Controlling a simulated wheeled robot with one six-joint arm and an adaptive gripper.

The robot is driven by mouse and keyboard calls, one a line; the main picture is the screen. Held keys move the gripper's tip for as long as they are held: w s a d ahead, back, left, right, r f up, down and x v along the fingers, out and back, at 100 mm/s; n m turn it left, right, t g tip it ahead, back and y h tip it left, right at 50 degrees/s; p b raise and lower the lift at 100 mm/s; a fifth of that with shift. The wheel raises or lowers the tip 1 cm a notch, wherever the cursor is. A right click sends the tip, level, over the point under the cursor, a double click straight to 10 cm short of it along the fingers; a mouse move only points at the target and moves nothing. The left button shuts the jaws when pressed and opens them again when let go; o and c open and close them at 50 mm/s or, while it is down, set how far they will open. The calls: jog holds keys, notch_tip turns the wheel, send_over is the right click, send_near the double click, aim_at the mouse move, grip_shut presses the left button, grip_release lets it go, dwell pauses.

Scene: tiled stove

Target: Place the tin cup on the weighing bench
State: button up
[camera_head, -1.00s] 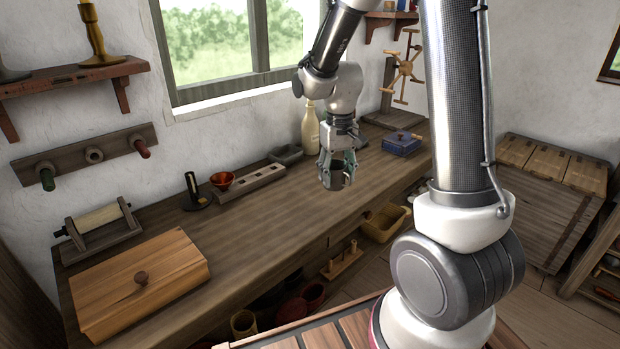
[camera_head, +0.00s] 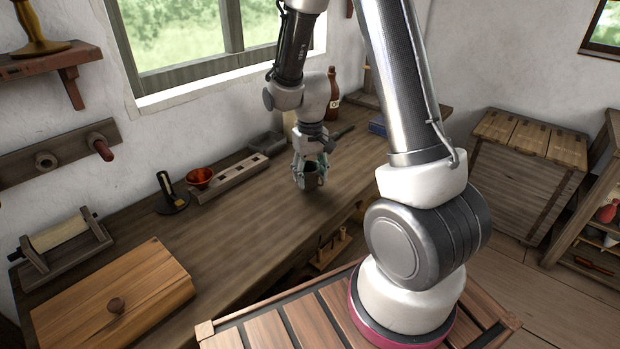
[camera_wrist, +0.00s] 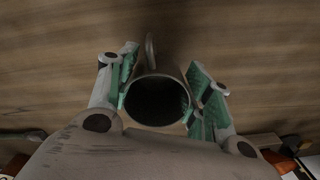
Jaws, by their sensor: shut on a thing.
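The tin cup (camera_wrist: 157,101) is dark grey, and the wrist view looks down into its open mouth, with its handle at the top of the picture. My gripper (camera_head: 308,176) is shut on the cup, one green-padded finger on each side of it. The cup also shows in the head view (camera_head: 313,168), upright and partly hidden by the fingers. It is over the wooden bench (camera_head: 245,225), low near the top; I cannot tell whether its base touches the wood.
A red bowl (camera_head: 200,178), a slotted wooden block (camera_head: 230,178) and a black stand (camera_head: 172,195) are left of the cup. A brown bottle (camera_head: 333,95) stands behind. Bare bench top surrounds the cup.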

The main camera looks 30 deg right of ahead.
jog(key=shift+f, duration=0.7)
jog(key=shift+f, duration=0.1)
jog(key=o, duration=1)
